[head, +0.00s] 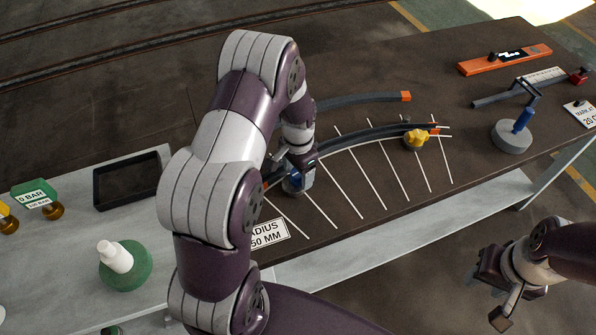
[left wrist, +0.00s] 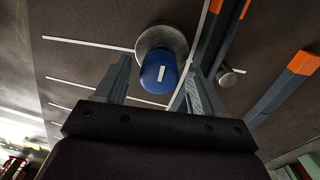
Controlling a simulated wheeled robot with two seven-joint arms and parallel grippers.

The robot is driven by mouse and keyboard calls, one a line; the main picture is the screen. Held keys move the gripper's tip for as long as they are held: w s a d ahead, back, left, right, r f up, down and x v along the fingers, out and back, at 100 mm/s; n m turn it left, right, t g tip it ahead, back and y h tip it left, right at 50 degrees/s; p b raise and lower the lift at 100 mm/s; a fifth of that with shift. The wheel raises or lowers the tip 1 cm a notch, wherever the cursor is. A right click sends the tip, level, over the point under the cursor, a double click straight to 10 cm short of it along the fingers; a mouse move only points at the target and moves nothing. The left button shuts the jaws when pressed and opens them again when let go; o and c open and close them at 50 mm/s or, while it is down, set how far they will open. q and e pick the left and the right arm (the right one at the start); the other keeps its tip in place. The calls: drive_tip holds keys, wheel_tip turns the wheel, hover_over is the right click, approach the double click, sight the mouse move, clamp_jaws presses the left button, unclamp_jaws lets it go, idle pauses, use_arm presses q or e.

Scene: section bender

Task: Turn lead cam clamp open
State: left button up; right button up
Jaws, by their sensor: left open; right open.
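A blue cam clamp knob (left wrist: 158,72) with a white line sits on a round grey base (left wrist: 165,42) in the left wrist view. In the head view the blue clamp (head: 294,184) shows partly under my left gripper (head: 296,168), at the left end of the curved dark bar. My left gripper is open, and its two fingers (left wrist: 157,66) stand on either side of the blue knob. Whether they touch it I cannot tell. A yellow clamp (head: 416,138) stands near the bar's right end. My right gripper (head: 503,290) is open and empty, off the table's front edge.
White radial strips (head: 342,187) lie under the curved bar, with another orange-tipped bar (head: 360,101) behind. A radius sign (head: 268,235) lies in front. A black tray (head: 127,180) and a green-based white knob (head: 118,258) are at left. A blue-handled tool (head: 518,128) stands at right.

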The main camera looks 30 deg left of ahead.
use_arm(q)
wheel_tip(320, 180, up, 12)
drive_tip(key=shift+b, duration=0.35)
drive_tip(key=s+d+n+t, duration=0.1)
drive_tip(key=s+d+n, duration=0.3)
drive_tip(key=s+d, duration=0.4)
drive_tip(key=s, duration=0.5)
drive_tip(key=shift+s+n, duration=0.3)
drive_tip(key=shift+n, duration=0.1)
drive_tip(key=shift+r, duration=0.1)
drive_tip(key=shift+r, duration=0.1)
